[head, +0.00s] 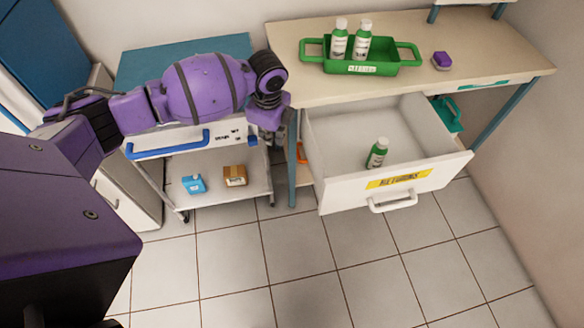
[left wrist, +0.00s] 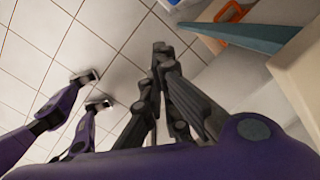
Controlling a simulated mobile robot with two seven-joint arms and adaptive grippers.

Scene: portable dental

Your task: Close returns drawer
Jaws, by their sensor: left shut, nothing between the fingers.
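The returns drawer (head: 415,181) is pulled out from under the beige worktop in the head view. It has a white front with a yellow label and a white handle (head: 393,203). One green bottle with a white cap (head: 377,153) stands inside it. My left gripper (head: 278,136) is left of the drawer, near the blue table leg, apart from the drawer front and partly hidden by its own wrist. In the left wrist view its fingers (left wrist: 160,50) are together and empty. My right gripper is not in view.
A green caddy (head: 375,68) with two bottles and a purple item (head: 441,60) stand on the worktop (head: 290,40). Left is a cart (head: 230,200) with a blue handle and small boxes on its lower shelf. The tiled floor (head: 300,265) before the drawer is clear.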

